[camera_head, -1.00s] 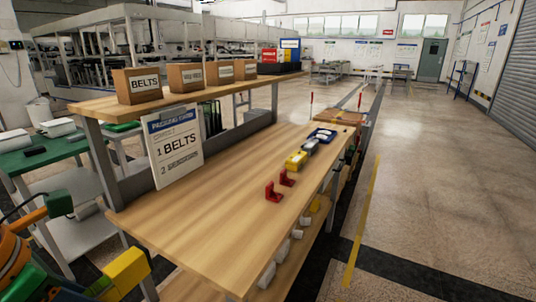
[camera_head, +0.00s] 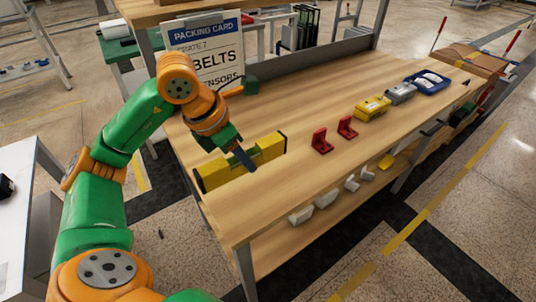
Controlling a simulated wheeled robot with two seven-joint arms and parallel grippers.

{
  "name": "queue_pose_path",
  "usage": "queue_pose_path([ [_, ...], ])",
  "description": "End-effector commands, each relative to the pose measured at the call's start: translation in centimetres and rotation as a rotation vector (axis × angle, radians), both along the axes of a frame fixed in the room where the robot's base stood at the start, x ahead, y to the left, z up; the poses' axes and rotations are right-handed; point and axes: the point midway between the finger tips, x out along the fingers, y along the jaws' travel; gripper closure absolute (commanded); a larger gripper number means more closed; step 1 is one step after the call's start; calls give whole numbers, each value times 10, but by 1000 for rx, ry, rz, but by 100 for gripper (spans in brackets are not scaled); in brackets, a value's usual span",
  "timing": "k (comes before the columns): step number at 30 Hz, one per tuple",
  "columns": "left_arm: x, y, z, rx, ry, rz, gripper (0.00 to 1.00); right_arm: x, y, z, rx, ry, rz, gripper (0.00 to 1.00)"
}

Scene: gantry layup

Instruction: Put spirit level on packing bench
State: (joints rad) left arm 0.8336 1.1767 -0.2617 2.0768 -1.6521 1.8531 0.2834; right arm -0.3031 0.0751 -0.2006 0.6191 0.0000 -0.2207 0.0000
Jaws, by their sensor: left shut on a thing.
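The spirit level is a yellow bar with dark ends (camera_head: 214,176). My left gripper (camera_head: 244,160) is shut on it near its middle. The level is over the left front part of the wooden packing bench (camera_head: 290,175), with its left end near the bench's left edge. I cannot tell whether it touches the bench top or is held a little above it. My right gripper is not in view.
Two red brackets (camera_head: 321,141), a yellow item (camera_head: 372,108), a grey item (camera_head: 400,93) and a blue tray (camera_head: 440,82) stand along the bench's right side. A packing card (camera_head: 205,55) stands at the back. The middle of the bench top is clear.

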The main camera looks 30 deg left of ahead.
Motion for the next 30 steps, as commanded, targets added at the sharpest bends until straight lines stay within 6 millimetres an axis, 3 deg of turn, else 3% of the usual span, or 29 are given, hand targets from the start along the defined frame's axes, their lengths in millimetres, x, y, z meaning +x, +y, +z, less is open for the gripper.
queue_pose_path([
  [1,13,-3,-6,-6,7,-3,100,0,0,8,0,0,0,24],
  [3,27,-3,-28,-3,7,-1,100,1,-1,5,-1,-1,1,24],
  [6,42,-4,-47,-1,4,0,100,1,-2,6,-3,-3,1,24],
  [11,57,-5,-68,1,5,0,100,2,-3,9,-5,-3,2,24],
  [15,56,-4,-91,2,3,-1,100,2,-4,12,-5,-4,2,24],
  [26,57,-4,-98,3,-2,0,100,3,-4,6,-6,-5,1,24],
  [27,56,-4,-97,2,-1,0,53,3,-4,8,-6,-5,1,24],
  [30,56,-4,-96,2,-1,1,32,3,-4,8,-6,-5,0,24],
])
